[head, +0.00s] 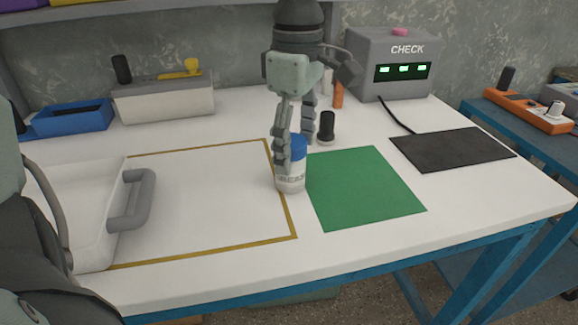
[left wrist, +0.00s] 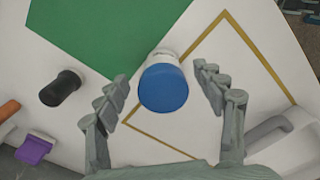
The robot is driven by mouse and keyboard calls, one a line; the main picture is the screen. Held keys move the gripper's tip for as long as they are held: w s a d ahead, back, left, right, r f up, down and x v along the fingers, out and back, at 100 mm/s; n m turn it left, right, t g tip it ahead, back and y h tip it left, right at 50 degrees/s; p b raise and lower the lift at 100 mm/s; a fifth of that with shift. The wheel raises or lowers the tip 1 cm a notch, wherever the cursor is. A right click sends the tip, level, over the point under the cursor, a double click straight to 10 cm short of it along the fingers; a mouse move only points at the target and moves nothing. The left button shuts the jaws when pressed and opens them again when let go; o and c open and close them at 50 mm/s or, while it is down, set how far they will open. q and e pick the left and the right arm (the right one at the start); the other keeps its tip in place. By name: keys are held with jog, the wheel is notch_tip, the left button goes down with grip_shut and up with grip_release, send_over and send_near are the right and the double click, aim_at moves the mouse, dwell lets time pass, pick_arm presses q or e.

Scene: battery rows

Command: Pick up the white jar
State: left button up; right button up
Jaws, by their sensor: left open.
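The white jar (head: 290,181) with a blue lid stands upright on the white table, between the yellow-brown outline and the green mat. In the left wrist view its blue lid (left wrist: 164,88) faces me, with a little of the white body showing behind it. My left gripper (head: 289,165) comes down over the jar from above. In the left wrist view its fingers (left wrist: 162,92) are open, one on each side of the lid, with gaps to it. In the head view the fingers partly hide the lid. My right gripper is not in view.
The green mat (head: 365,190) lies right of the jar. A black-topped cylinder (head: 327,127) and an orange one (head: 338,95) stand behind. A white case (head: 85,205) with a grey handle is at left. The CHECK box (head: 395,62) and black pad (head: 452,149) are at right.

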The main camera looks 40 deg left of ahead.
pick_arm(q)
jog(key=f, duration=0.4)
jog(key=shift+s+a+f, duration=0.15)
jog(key=shift+a+f, duration=0.1)
jog(key=shift+a, duration=0.15)
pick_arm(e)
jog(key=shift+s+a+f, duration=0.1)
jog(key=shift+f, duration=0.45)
pick_arm(q)
jog(key=c, duration=1.3)
jog(key=shift+r, duration=0.15)
notch_tip(320, 180, up, 4)
jog(key=shift+r, duration=0.15)
jog(key=shift+s+a+r+b, duration=0.1)
jog(key=shift+s+a+r, duration=0.8)
jog(key=shift+s, duration=0.95)
jog(key=shift+s+a+r+b, duration=0.15)
jog(key=shift+s+a+r, duration=0.3)
jog(key=shift+s+r, duration=1.1)
jog(key=shift+s+a+r+b, duration=0.1)
jog(key=shift+s+a+r, duration=0.65)
jog(key=shift+s, duration=1.35)
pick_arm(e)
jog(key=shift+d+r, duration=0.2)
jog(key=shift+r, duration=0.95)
